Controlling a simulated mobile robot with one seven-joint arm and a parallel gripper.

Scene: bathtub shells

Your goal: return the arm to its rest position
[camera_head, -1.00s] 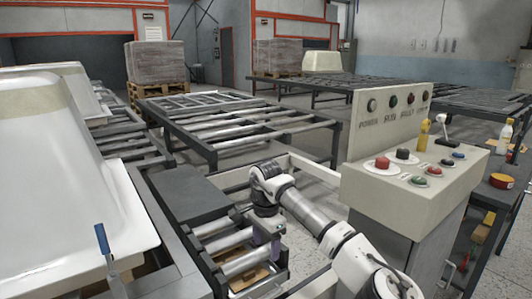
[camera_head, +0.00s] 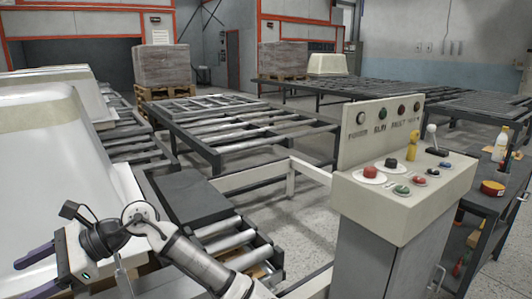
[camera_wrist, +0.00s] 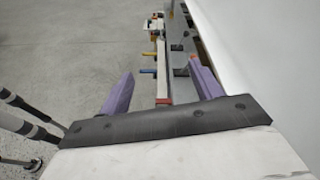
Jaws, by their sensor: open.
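My gripper (camera_head: 20,281) is at the lower left of the head view, beside the white bathtub shell (camera_head: 50,165), with its purple fingers pointing left. My arm reaches to it from the bottom edge, bent and low over the roller conveyor. In the wrist view the two purple fingers of my gripper (camera_wrist: 161,68) stand wide apart with nothing held between them. How close the fingers are to the shell cannot be told.
A control console (camera_head: 405,200) with coloured buttons stands at the right. A roller conveyor (camera_head: 218,230) and a dark plate (camera_head: 190,195) lie near my arm. A dark workbench (camera_head: 480,205) holds a bottle and a red tape roll. Grey floor (camera_head: 300,225) is open between conveyor and console.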

